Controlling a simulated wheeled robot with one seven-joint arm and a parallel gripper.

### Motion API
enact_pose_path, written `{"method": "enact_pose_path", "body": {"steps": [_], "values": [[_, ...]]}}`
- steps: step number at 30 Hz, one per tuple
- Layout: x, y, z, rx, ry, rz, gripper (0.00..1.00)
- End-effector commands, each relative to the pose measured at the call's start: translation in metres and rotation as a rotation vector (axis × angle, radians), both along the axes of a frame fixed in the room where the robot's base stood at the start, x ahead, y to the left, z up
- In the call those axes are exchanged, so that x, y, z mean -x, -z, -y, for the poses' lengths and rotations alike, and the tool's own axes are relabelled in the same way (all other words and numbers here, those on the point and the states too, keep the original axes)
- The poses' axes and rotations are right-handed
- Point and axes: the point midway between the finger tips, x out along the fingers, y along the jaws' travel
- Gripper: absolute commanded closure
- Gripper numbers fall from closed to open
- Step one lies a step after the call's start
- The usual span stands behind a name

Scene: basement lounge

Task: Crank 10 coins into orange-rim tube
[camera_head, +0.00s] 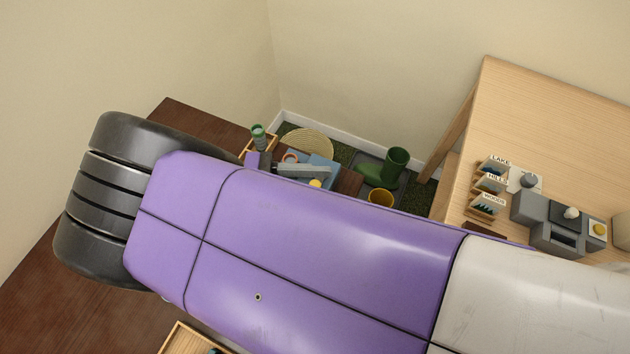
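A small ring with an orange rim (291,158) shows among items on the low brown table, just beyond my purple arm. It may be the top of the orange-rim tube; its body is hidden. A grey bar-like part (303,170) lies just in front of it, with a small purple piece to its left. I cannot tell whether these are my gripper or a device. A small yellow round thing (315,183), perhaps a coin, shows below the bar. My arm crosses the view and hides most of the work area. No fingertips or crank can be made out there.
A green cup (258,137) and a blue surface (325,163) are near the ring. The wooden desk (540,120) holds labelled racks (487,186) and a grey machine (555,223).

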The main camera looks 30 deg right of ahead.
Motion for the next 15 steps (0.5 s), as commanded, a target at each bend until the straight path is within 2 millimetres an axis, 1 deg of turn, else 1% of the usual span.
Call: {"method": "enact_pose_path", "body": {"steps": [8, 11, 15], "values": [[0.0, -0.004, 0.0, 0.001, 0.0, 0.0, 0.59], [0.0, -0.01, 0.0, 0.002, -0.001, 0.0, 0.59], [0.0, -0.024, 0.0, 0.002, -0.002, 0.0, 0.59]]}}
